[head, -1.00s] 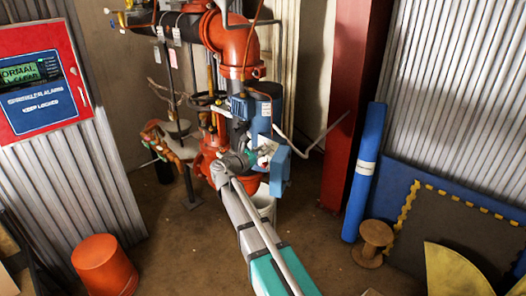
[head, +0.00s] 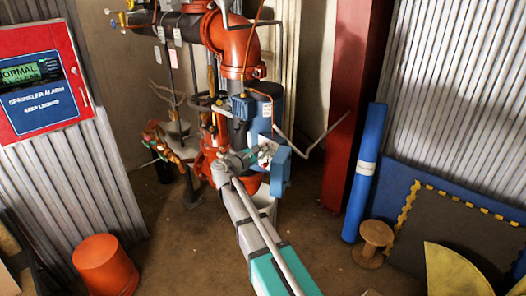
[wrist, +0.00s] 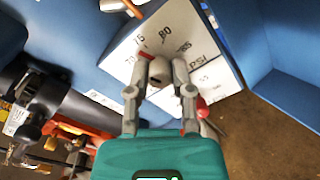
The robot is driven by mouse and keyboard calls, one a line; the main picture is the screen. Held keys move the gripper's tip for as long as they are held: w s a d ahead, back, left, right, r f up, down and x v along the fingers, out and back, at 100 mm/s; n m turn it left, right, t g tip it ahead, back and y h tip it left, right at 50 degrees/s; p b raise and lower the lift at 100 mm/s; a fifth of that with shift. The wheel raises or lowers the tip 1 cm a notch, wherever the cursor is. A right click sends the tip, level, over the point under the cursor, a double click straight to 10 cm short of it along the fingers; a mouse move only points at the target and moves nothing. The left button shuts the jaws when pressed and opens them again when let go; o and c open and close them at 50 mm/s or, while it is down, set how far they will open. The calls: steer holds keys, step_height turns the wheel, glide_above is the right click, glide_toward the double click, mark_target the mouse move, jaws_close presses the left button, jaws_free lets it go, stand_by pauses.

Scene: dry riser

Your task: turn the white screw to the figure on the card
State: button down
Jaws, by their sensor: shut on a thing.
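The white screw (wrist: 158,70) is a pale round knob with a dark slot, in the middle of a white dial plate (wrist: 202,38) in the wrist view. Figures around it include 70, 75 and 80, with "PSI" to the right. A small red mark shows at the screw's upper left, between 70 and 75. My gripper (wrist: 160,77) is shut on the screw, one finger on each side. In the head view my gripper (head: 262,153) is at the blue box (head: 280,170), and the screw is too small to make out. I cannot identify the card with certainty.
Red and dark pipework (head: 235,45) stands close around the box. A red alarm panel (head: 38,75) is at left. An orange bucket (head: 104,265), blue roll (head: 365,170) and wooden spool (head: 373,240) stand on the floor. Some floor between them is clear.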

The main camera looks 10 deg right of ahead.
steer(key=m, duration=1.3)
steer(key=shift+y, duration=0.3)
stand_by(0.3)
steer(key=c, duration=0.5)
jaws_free()
steer(key=shift+n, duration=0.4)
